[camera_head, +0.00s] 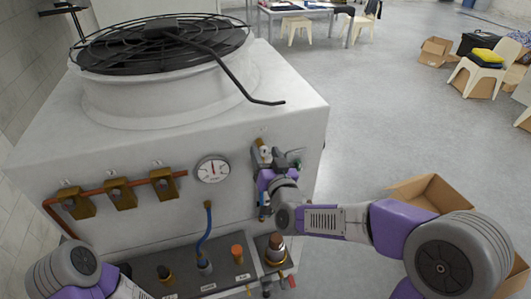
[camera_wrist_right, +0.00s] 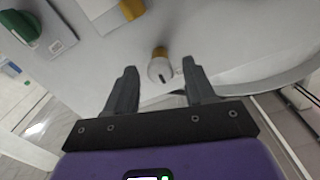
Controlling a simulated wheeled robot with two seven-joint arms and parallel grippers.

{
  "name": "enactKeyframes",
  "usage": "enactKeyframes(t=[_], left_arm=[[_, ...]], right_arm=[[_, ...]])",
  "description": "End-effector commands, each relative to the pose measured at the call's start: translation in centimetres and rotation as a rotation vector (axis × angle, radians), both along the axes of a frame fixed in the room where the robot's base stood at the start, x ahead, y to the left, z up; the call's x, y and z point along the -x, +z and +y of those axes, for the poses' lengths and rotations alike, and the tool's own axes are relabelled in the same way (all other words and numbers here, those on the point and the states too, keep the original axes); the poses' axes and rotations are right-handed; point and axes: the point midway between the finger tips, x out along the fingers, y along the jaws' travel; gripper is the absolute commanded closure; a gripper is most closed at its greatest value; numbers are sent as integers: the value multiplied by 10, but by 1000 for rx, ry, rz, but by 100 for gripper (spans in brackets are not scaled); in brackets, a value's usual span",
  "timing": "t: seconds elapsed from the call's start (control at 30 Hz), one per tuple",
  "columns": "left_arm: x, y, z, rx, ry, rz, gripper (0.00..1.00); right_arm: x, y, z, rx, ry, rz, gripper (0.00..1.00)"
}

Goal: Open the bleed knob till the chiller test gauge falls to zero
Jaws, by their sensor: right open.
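The round white chiller gauge (camera_head: 212,169) is on the front of the white chiller unit, its needle pointing roughly upward; its numbers are too small to read. A small pale knob with a dark mark and brass stem (camera_wrist_right: 160,70) shows in the right wrist view; I cannot read a label that names it the bleed knob. My right gripper (camera_wrist_right: 161,76) is open, its fingers on either side of the knob, with visible gaps. In the head view my right gripper (camera_head: 265,165) is at the chiller's front right, partly hidden by its wrist. My left gripper is outside the frame.
A fan (camera_head: 160,42) tops the chiller. Brass valves (camera_head: 120,193) on a copper pipe are left of the gauge. A blue hose (camera_head: 206,232), an orange knob (camera_head: 238,252) and other fittings stand on the lower deck. A green knob (camera_wrist_right: 18,27) is nearby.

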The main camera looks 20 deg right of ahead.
Motion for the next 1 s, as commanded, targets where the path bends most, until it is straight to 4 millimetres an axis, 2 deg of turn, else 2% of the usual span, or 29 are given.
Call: enactKeyframes(t=[0.33, 0.7, 1.0], left_arm=[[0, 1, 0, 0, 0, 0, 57], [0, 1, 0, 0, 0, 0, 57], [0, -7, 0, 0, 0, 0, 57]], right_arm=[[-6, -1, 0, 0, 0, 1, 46], [-6, 0, 0, 0, 0, 1, 100], [-6, -2, 0, -36, 1, 1, 100]])
